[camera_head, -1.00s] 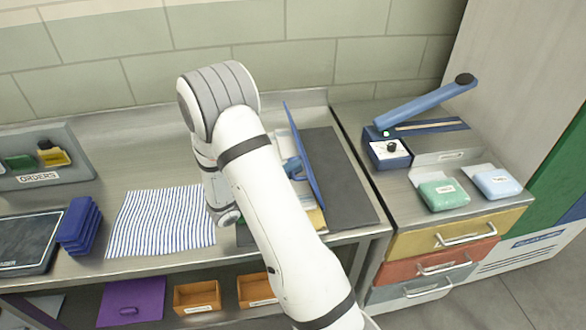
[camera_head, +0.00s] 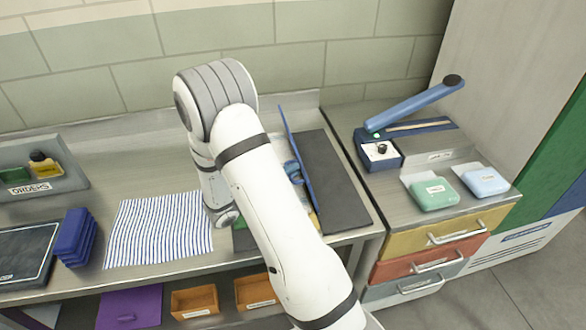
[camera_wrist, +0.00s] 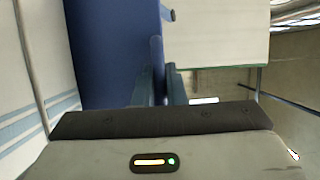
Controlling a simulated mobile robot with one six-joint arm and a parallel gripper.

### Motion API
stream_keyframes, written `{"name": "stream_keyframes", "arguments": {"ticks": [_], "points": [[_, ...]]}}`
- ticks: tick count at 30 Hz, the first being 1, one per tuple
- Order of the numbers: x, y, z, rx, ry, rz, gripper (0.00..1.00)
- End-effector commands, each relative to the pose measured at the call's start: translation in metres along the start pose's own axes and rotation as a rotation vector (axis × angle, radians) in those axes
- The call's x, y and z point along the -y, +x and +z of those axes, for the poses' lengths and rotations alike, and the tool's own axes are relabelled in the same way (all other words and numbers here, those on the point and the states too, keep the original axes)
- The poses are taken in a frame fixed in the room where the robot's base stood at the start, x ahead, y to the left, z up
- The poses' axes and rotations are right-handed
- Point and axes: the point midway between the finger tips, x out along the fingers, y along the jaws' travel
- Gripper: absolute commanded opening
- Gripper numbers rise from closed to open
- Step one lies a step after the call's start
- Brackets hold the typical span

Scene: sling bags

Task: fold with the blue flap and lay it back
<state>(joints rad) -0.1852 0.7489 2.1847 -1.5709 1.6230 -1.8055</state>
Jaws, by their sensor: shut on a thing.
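The blue flap (camera_head: 299,150) stands raised on edge on the steel bench, beside a dark grey mat, partly hidden behind my arm in the head view. In the wrist view the flap (camera_wrist: 110,50) fills the left of the picture as a broad blue sheet. In the head view part of my gripper (camera_head: 293,170) shows as a blue piece against the flap. What lies under the flap is mostly hidden by my arm; a small yellow and green strip shows there.
The dark mat (camera_head: 335,185) lies to the right of the flap, bare on top. A striped cloth (camera_head: 158,230) lies left of my arm, and blue stacked cases (camera_head: 76,237) stand further left. A long-armed blue tool (camera_head: 410,110) stands on the drawer unit at right.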

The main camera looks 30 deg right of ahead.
Motion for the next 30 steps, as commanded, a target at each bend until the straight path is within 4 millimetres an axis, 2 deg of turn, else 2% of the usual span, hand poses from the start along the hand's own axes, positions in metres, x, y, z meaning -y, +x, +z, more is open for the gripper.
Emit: {"name": "stream_keyframes", "arguments": {"ticks": [8, 9, 17, 25, 30], "points": [[0.001, -0.002, 0.001, 0.006, 0.005, 0.002, 0.0], [0.001, -0.002, 0.002, 0.007, 0.005, 0.002, 0.12], [0.001, -0.005, 0.003, 0.013, 0.005, 0.002, 0.32], [0.001, -0.008, 0.003, 0.015, 0.005, 0.002, 0.32], [-0.001, -0.031, 0.003, 0.017, 0.007, 0.003, 0.32]]}}
